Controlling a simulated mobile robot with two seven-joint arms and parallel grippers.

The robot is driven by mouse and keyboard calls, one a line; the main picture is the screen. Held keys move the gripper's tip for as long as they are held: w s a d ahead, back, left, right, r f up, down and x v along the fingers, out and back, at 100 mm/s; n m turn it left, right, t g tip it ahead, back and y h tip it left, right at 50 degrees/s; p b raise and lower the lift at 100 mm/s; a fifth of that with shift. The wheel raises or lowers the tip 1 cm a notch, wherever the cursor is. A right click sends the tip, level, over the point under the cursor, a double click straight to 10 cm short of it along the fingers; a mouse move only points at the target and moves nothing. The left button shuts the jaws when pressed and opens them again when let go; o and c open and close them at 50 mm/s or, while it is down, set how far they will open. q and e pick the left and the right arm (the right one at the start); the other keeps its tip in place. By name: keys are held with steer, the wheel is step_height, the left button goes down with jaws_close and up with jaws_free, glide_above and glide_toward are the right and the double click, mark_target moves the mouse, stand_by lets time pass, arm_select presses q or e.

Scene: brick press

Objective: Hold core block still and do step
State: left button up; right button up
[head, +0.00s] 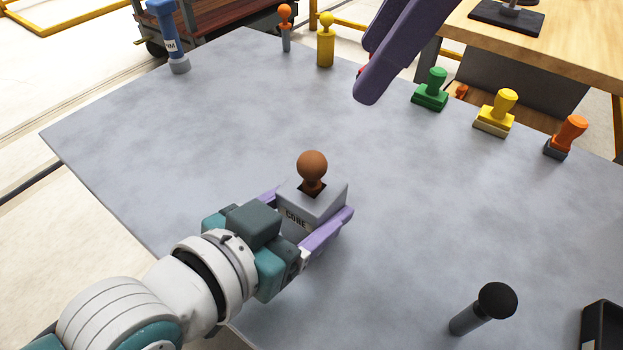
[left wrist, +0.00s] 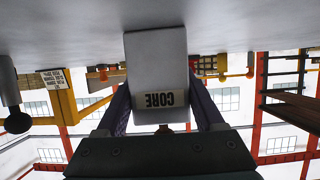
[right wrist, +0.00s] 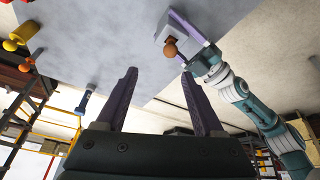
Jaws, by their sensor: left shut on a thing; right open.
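The core block (head: 325,208) is a grey box labelled CORE, standing on the grey table. A brown round-headed piece (head: 311,167) stands in the square hole in its top. My left gripper (head: 306,213) is shut on the block, one purple finger on each side; the left wrist view shows the block (left wrist: 156,65) between the fingers. My right gripper (right wrist: 158,98) is open and empty. In the head view its purple fingers hang above the table, behind and to the right of the block. The right wrist view shows the brown knob (right wrist: 170,49) beyond its fingers.
Green (head: 431,92), yellow (head: 496,112) and orange (head: 567,136) stamps line the right edge. A blue tool (head: 166,35), orange-headed peg (head: 286,28) and yellow peg (head: 325,40) stand at the back. A black-headed tool (head: 484,309) stands front right. The table's left is clear.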

mark_target(324, 160)
steer(key=shift+g, duration=0.3)
steer(key=x, duration=0.4)
steer(key=s+x, duration=0.1)
steer(key=x, duration=0.7)
steer(key=shift+s+d+f, duration=0.2)
steer(key=shift+d, duration=0.1)
steer(key=shift+c, duration=0.2)
jaws_close()
stand_by(0.4)
